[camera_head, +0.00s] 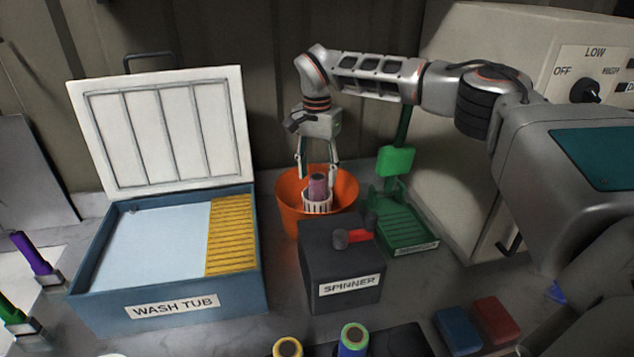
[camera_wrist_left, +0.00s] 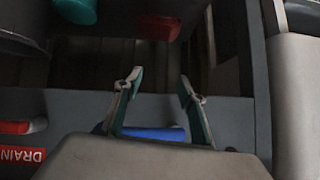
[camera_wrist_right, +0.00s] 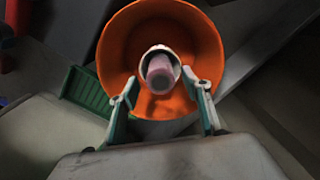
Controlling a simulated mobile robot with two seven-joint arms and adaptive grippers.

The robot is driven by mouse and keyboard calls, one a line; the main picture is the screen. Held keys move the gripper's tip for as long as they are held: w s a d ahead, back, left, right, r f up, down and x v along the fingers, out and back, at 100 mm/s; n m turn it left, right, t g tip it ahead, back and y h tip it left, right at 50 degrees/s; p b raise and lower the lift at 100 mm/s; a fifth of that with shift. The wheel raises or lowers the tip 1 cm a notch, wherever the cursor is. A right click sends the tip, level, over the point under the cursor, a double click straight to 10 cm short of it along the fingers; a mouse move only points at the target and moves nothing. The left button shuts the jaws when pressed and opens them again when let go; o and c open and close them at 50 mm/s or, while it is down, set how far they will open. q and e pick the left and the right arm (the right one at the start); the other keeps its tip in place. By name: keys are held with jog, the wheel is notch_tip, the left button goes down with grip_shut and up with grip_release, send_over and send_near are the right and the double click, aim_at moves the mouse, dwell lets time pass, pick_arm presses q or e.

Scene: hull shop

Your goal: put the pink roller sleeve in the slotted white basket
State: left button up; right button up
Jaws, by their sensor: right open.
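The pink roller sleeve (camera_head: 318,186) stands upright in the slotted white basket (camera_head: 317,203), which sits inside an orange bowl (camera_head: 347,187). In the right wrist view the sleeve (camera_wrist_right: 160,72) is ringed by the basket's white rim (camera_wrist_right: 172,51), within the orange bowl (camera_wrist_right: 112,57). My right gripper (camera_head: 318,174) is open, its fingers on either side above the sleeve. In the right wrist view its fingertips (camera_wrist_right: 166,88) are apart, with no contact on the sleeve visible. My left gripper (camera_wrist_left: 157,80) is open and empty in the left wrist view; it is not in the head view.
A black spinner box (camera_head: 340,265) with a red-handled lever stands in front of the bowl. A wash tub (camera_head: 170,306) with its lid raised is at left. A green slotted tray (camera_head: 403,222) is right of the bowl, beside a large beige machine (camera_head: 470,130).

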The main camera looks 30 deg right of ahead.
notch_tip(320, 180, up, 9)
jog(key=shift+f, duration=0.2)
dwell(0.6)
